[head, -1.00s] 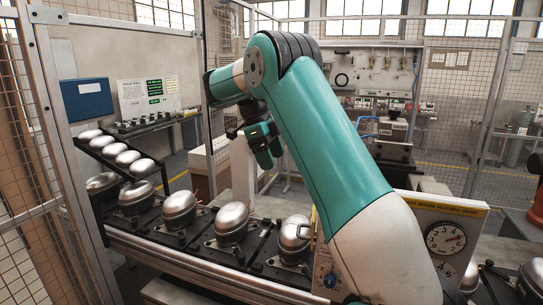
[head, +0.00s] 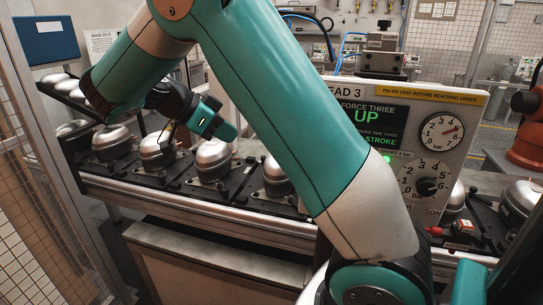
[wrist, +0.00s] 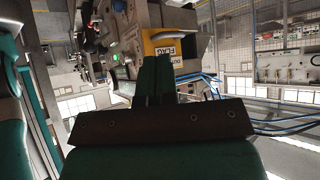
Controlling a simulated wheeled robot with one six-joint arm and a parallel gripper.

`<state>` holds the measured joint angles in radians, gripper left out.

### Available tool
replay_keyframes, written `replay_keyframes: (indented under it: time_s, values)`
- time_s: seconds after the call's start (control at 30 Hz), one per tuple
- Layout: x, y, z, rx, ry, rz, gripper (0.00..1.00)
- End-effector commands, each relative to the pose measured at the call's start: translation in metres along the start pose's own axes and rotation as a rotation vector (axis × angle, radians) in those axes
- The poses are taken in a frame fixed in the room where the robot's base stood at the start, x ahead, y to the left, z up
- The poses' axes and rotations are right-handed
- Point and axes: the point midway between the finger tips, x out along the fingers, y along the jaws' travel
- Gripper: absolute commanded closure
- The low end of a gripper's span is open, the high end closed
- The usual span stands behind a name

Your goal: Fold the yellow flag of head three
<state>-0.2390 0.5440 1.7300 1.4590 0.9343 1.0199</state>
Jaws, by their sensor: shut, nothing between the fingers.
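The yellow flag (wrist: 165,38) shows in the wrist view, above my fingertips in the picture. It is a yellow plate with a white label that reads FLAG, on a grey metal body. I cannot pick it out in the head view. My gripper (head: 232,131) hangs over the row of compressors in the head view, left of the HEAD 3 panel (head: 408,88). In the wrist view my gripper (wrist: 155,62) has its two fingers together and empty, with the tips over the flag's lower edge. I cannot tell whether they touch it.
Several compressors (head: 213,159) stand on black pallets along a metal rail (head: 190,199). The panel shows green UP text and a gauge (head: 441,133). An orange machine (head: 527,128) stands at right. Blue hoses (wrist: 230,80) run right of the flag.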

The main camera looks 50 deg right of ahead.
Motion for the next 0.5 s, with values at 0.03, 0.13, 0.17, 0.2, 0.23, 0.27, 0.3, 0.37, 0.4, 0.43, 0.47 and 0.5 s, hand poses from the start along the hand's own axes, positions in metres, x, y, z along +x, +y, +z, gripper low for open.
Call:
replay_keyframes:
  time_s: [0.03,0.13,0.17,0.2,0.23,0.27,0.3,0.37,0.4,0.43,0.47,0.5]
  values:
    - [0.009,0.0,0.004,0.002,-0.001,0.002,1.0]
    - [0.024,0.0,0.005,0.003,-0.002,0.004,1.0]
    - [0.028,0.001,0.001,0.001,0.0,0.006,1.0]
    - [0.036,0.001,-0.001,0.0,0.002,0.006,1.0]
    - [0.043,0.001,-0.001,0.0,0.001,0.008,1.0]
    - [0.049,0.001,-0.001,-0.001,0.0,0.008,1.0]
    - [0.057,0.001,-0.002,0.0,0.001,0.008,1.0]
    - [0.07,0.001,-0.002,0.001,-0.001,0.008,1.0]
    - [0.078,0.001,-0.002,0.001,0.0,0.009,1.0]
    - [0.084,0.001,-0.002,0.0,0.001,0.008,1.0]
    - [0.09,0.001,-0.002,0.0,-0.001,0.009,1.0]
    - [0.096,0.001,-0.004,0.002,-0.002,0.008,1.0]
